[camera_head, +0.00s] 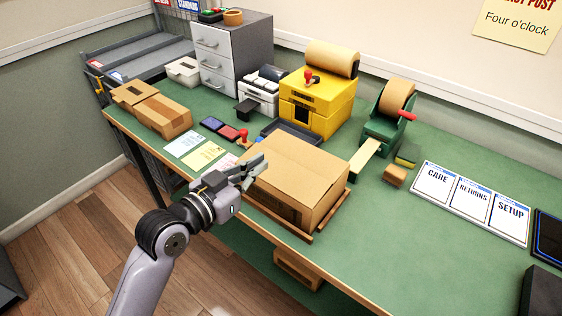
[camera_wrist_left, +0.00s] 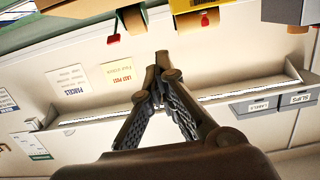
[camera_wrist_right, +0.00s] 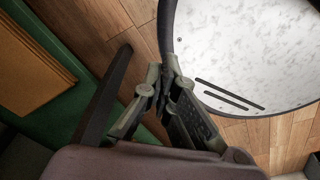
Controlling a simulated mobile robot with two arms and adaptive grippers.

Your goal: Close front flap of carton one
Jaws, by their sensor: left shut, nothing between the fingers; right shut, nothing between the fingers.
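A large brown carton (camera_head: 303,168) sits at the front edge of the green table, on a low brown wooden tray (camera_head: 330,219). Its top looks flat and covered. I cannot tell the front flap apart from the rest of the top. My left gripper (camera_head: 257,168) is shut and empty at the carton's left front top corner, hiding part of that edge. I cannot tell if it touches the cardboard. The left wrist view shows its closed fingers (camera_wrist_left: 159,66). My right gripper (camera_wrist_right: 160,82) shows only in its own wrist view, shut and empty, away from the carton.
A smaller carton (camera_head: 165,116) lies at the left. Behind stand a yellow machine (camera_head: 318,105), a green tape dispenser (camera_head: 385,125) and grey drawers (camera_head: 215,62). Cards (camera_head: 470,200) lie at the right. A round white surface (camera_wrist_right: 245,50) is near my right gripper.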

